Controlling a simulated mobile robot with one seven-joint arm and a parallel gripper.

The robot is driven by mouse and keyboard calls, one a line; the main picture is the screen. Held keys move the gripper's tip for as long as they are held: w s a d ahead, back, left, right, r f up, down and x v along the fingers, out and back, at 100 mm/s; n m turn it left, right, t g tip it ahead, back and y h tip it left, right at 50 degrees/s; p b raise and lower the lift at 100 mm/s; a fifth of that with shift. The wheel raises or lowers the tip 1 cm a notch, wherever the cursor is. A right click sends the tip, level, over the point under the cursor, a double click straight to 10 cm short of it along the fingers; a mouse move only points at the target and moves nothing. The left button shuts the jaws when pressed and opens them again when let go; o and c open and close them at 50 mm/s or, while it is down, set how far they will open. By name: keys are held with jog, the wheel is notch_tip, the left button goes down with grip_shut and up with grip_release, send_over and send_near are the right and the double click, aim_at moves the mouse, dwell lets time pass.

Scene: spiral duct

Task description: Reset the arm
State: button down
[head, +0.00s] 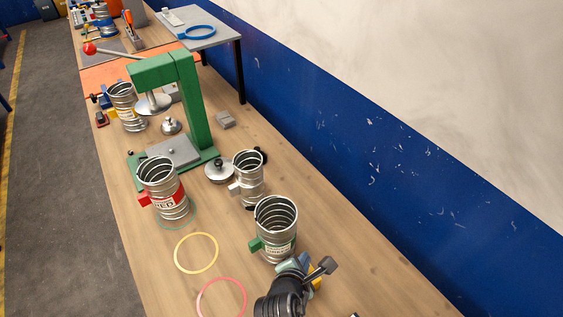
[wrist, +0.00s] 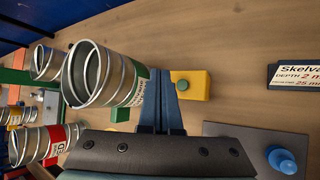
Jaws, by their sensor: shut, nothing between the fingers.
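My gripper (wrist: 167,74) shows in the wrist view with its two dark blue fingers together and nothing between them. The fingers point over the wooden bench, beside a green-labelled metal duct can and a yellow block (wrist: 194,85) with a green button. In the head view my dark wrist is at the bottom, just in front of the green-labelled can (head: 276,225); the fingertips are hard to make out there. I cannot tell whether the fingers touch the can or block.
A red-labelled can (head: 165,188), a plain can (head: 247,178), and a green press (head: 195,105) stand farther along the bench. Yellow (head: 196,253) and red (head: 221,300) rings mark the bench. A blue-and-white wall (head: 370,150) runs along the right.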

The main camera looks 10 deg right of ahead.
jog(key=w+a+r+m+t+b, duration=0.2)
jog(key=w+r+m+t, duration=0.15)
jog(key=r, duration=0.55)
jog(key=w+a+r+m+t+y+b, duration=0.1)
jog(key=w+r+m+t+b, duration=0.2)
jog(key=r, duration=0.6)
jog(key=w+a+r+m+t, duration=0.25)
jog(key=w+r, duration=0.25)
jog(key=r, duration=0.4)
jog(key=s+a+r+m+t+y+b, duration=0.1)
jog(key=s+a+r+m+t+b, duration=0.15)
jog(key=r, duration=0.65)
jog(key=s+a+r+m+t+b, duration=0.1)
jog(key=s+a+r+m+t, duration=0.2)
jog(key=r, duration=0.6)
jog(key=s+a+r+m+t+y+b, duration=0.2)
jog(key=s+r+m+t, duration=0.3)
jog(key=s+r, duration=0.5)
notch_tip(320, 180, up, 2)
jog(key=shift+s+a+r+m+y, duration=0.15)
jog(key=shift+s+m+y, duration=0.15)
jog(key=shift+y, duration=0.3)
jog(key=shift+w, duration=0.1)
